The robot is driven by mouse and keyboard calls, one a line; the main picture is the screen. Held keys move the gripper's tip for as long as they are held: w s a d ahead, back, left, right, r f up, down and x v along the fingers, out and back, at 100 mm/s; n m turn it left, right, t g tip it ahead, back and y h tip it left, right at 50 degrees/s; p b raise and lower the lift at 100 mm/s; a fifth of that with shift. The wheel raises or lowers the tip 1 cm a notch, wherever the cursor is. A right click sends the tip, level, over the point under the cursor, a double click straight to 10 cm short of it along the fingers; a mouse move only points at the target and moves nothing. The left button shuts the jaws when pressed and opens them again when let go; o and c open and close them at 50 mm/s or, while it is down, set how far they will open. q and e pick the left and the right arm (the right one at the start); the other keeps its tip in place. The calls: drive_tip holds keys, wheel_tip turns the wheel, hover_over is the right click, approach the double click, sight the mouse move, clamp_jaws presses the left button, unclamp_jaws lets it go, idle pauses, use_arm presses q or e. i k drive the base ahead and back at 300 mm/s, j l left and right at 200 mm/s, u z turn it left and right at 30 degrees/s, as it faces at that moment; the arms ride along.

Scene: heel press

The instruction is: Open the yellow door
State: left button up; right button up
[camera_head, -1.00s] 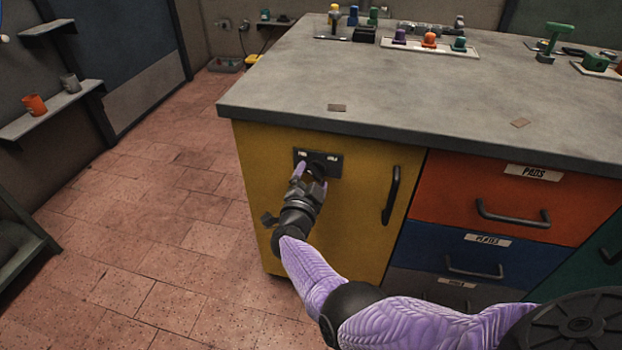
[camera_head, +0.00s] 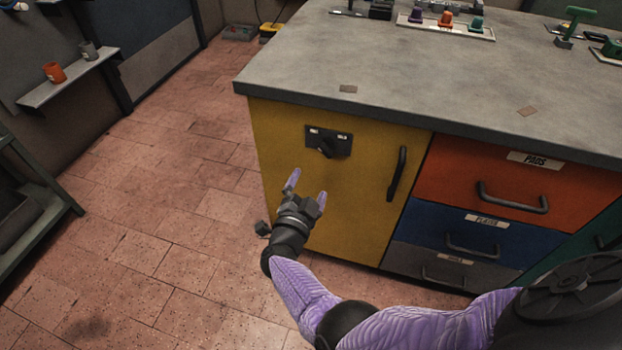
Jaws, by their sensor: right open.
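The yellow door (camera_head: 355,205) is the left front of the workbench and looks closed. A black plate with a dark turning knob (camera_head: 326,147) sits near its top left; the knob looks tilted. A black vertical bar handle (camera_head: 397,174) is at the door's right side. My right gripper (camera_head: 308,188) is open and empty, below and a little left of the knob and apart from it, in front of the door. The handle is to the right of the gripper. My left gripper is not in view.
The grey worktop (camera_head: 420,90) overhangs the door. Right of the door are a red drawer (camera_head: 500,190), a blue drawer (camera_head: 440,232) and a grey drawer (camera_head: 420,262) with bar handles. A shelf (camera_head: 70,78) with two cups is on the left. The tiled floor (camera_head: 170,230) left of the bench is clear.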

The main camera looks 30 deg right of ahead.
sight(368, 178)
drive_tip(key=k+j, duration=0.2)
drive_tip(key=j, duration=0.2)
drive_tip(key=k+j, duration=0.45)
drive_tip(key=j, duration=0.3)
